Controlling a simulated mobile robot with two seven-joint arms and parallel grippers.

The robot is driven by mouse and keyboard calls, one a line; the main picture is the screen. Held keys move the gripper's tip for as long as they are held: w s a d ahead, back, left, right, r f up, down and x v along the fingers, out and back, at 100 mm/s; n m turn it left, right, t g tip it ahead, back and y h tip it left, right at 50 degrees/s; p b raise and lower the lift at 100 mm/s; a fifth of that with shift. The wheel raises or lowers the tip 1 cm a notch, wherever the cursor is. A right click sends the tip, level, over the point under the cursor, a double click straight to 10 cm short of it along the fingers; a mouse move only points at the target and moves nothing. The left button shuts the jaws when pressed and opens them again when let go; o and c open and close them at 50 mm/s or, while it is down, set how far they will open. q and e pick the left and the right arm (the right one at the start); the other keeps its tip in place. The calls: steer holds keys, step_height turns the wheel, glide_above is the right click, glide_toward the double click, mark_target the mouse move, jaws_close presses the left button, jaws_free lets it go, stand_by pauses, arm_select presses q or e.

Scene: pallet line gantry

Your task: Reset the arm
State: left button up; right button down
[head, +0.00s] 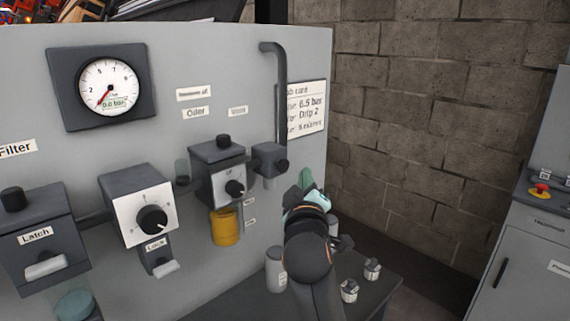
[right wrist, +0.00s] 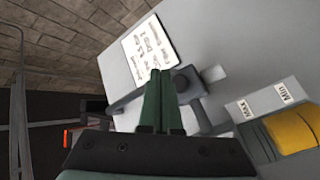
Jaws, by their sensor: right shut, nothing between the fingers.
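My right arm rises from the bottom of the head view, and its gripper (head: 306,180) is in front of the grey panel (head: 225,60), below the dark pipe. In the right wrist view the green fingers (right wrist: 161,95) are together, with nothing between them. They point toward the panel near a dark pipe fitting (right wrist: 186,82); I cannot tell whether they touch it. My left gripper is not in view.
The panel carries a gauge (head: 108,86), a dial unit (head: 150,215), a latch unit (head: 40,235) and a yellow bowl (head: 225,227). A white card (head: 306,110) hangs at right. A cabinet (head: 540,240) stands far right.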

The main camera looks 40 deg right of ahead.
steer(key=shift+s+d, duration=0.1)
steer(key=shift+s, duration=0.8)
